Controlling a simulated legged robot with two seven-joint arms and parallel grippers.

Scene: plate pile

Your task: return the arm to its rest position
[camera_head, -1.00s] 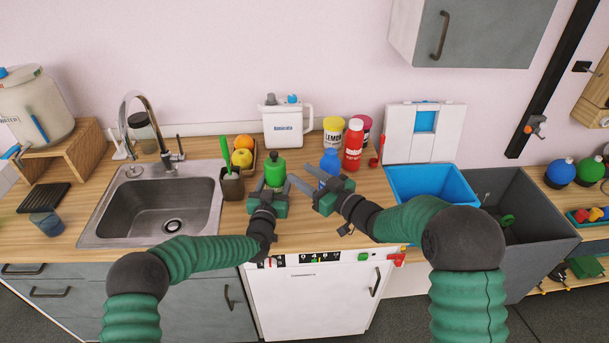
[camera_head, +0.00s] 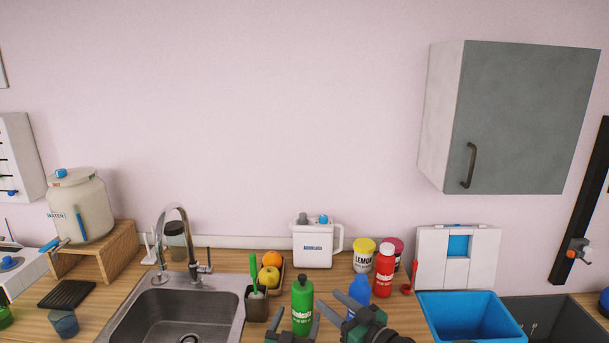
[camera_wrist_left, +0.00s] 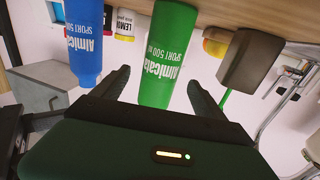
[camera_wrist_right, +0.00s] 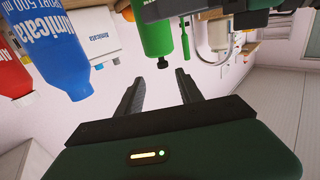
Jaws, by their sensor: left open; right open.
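My left gripper (camera_head: 292,333) is at the bottom edge of the head view, just in front of the green bottle (camera_head: 302,300). In the left wrist view its fingers (camera_wrist_left: 158,82) are apart, with the green bottle (camera_wrist_left: 168,50) showing between and beyond them; I cannot tell whether they touch it. My right gripper (camera_head: 335,307) is right of that bottle, near the blue bottle (camera_head: 360,288). In the right wrist view its fingers (camera_wrist_right: 161,90) are apart with nothing between them. Most of both arms is out of the head view.
The sink (camera_head: 185,305) is on the left and a blue bin (camera_head: 470,312) on the right. A red bottle (camera_head: 384,272), yellow tub (camera_head: 364,258) and white jug (camera_head: 315,243) stand behind on the counter. A grey wall cabinet (camera_head: 520,120) hangs upper right.

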